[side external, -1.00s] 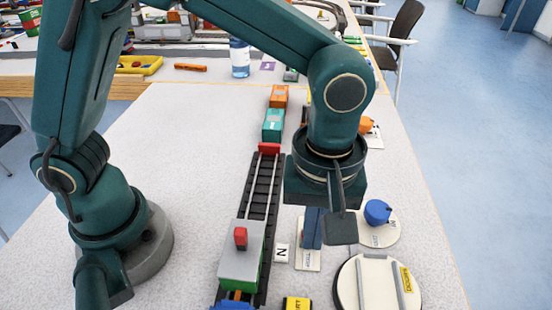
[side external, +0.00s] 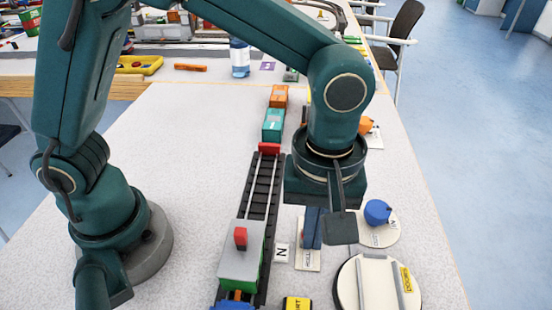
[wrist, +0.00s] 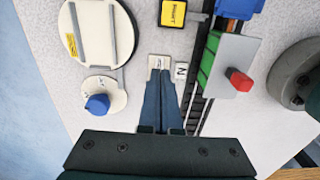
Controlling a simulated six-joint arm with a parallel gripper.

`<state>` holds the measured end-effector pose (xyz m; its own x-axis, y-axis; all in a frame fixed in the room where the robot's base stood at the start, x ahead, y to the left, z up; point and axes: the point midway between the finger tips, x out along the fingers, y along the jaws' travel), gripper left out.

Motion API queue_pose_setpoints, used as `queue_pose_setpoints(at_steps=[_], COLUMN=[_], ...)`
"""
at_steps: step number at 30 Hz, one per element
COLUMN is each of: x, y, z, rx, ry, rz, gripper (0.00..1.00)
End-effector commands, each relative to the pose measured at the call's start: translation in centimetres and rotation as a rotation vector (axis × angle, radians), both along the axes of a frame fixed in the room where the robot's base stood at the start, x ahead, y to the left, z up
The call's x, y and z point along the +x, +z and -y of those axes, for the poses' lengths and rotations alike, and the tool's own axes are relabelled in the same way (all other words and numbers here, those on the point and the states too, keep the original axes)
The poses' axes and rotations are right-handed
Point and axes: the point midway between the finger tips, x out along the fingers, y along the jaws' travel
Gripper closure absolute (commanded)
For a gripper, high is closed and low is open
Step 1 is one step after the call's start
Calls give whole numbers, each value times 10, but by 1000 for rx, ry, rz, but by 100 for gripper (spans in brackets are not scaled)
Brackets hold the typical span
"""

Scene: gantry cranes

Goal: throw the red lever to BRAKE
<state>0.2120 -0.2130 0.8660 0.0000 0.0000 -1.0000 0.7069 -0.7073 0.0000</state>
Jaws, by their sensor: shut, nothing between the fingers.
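A pale lever plate (side external: 308,258) with small lettering lies on the table right of the track, and its end shows in the wrist view (wrist: 160,62). In the wrist view, the fingers (wrist: 161,86) cover most of the plate. I cannot tell whether they touch the lever.
A green wagon (side external: 255,262) with a red block stands on the black track (side external: 262,190), left of the plate. An N tile (side external: 281,253) lies between them. A blue knob (side external: 377,211) and a round turntable (side external: 350,285) stand at the right. A yellow block (side external: 297,303) is in front.

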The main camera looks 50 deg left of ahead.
Motion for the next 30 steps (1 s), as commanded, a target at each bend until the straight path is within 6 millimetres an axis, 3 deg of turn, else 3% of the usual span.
queue_pose_setpoints(at_steps=[17, 30], x=[0, 0], y=[-2, -22], z=[0, 0], rx=[1, 1], ry=[0, 0], rz=[-1, -1], gripper=[100, 100])
